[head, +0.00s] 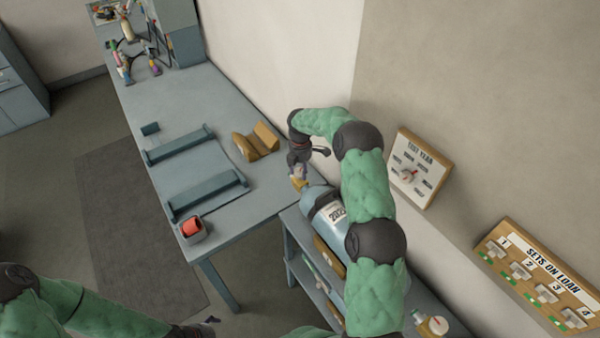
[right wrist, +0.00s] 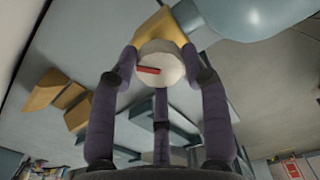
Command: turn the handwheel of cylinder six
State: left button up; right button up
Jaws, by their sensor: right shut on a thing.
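My right gripper (head: 298,172) is at the valve end. In the right wrist view, the round white handwheel (right wrist: 160,66) with a red mark sits between my fingers, which are shut on it. The yellow valve body (right wrist: 160,28) and the cylinder (right wrist: 250,15) show behind it. Any cylinder number is not readable. My left gripper (head: 210,321) is small and mostly cut off at the bottom.
The bench (head: 215,105) holds two grey rails (head: 180,145), a yellow V-block (head: 256,141) and a red roll in a holder (head: 192,227). A test-year board (head: 419,168) and a "sets on loan" board (head: 535,275) hang on the wall at right. Open floor lies left.

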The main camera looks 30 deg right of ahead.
jog(key=m, duration=0.2)
jog(key=m+b, duration=0.1)
jog(key=shift+f+m, duration=0.2)
jog(key=shift+m, duration=0.2)
jog(key=m+b, duration=0.1)
jog(key=m, duration=0.3)
jog(key=shift+m+b, duration=0.3)
jog(key=shift+b, duration=0.05)
jog(key=m+b, duration=0.1)
jog(key=m, duration=0.8)
jog(key=shift+b, duration=0.35)
jog(key=m, duration=0.4)
jog(key=shift+m+b, duration=0.3)
jog(key=m, duration=0.4)
jog(key=m+b, duration=0.1)
jog(key=m, duration=0.9)
jog(key=m+b, duration=0.1)
jog(key=m, duration=0.5)
jog(key=shift+m, duration=0.4)
jog(key=m, duration=0.3)
jog(key=shift+m, duration=0.3)
jog(key=m, duration=0.2)
jog(key=shift+m+b, duration=0.4)
jog(key=shift+f+m+b, duration=0.1)
jog(key=shift+m+b, duration=0.45)
jog(key=shift+m, duration=0.25)
jog(key=shift+m+b, duration=0.6)
jog(key=shift+b, duration=0.25)
jog(key=shift+m+b, duration=0.9)
jog(key=shift+b, duration=0.4)
